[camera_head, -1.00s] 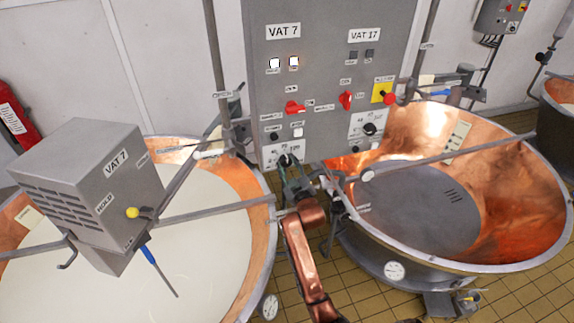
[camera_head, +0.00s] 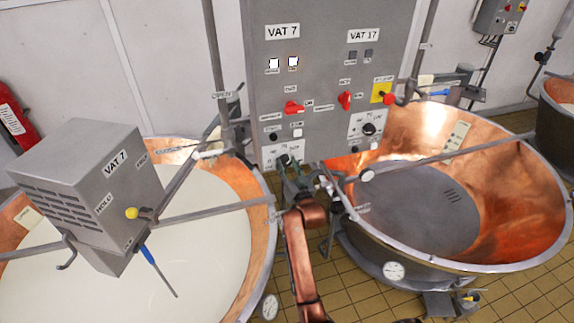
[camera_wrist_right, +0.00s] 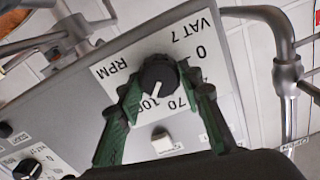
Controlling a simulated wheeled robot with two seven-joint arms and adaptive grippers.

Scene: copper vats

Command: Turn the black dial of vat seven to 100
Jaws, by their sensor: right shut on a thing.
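The black dial of vat seven (camera_wrist_right: 157,73) is in the middle of the right wrist view, on a white plate (camera_wrist_right: 206,70) that appears upside down, with 0, 70, 100 and RPM marks. The dial's white pointer line is directed at about the 100 mark. My right gripper (camera_wrist_right: 158,82) is shut on the dial, with one green finger on each side of it. My left gripper is not in view.
Vat seven (camera_head: 225,262), holding white liquid, is at the left with a grey motor box (camera_head: 85,190) above it. An empty copper vat (camera_head: 510,170) is at the right. The panel also carries red switches (camera_head: 293,107) and the Vat 17 dial (camera_head: 369,129).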

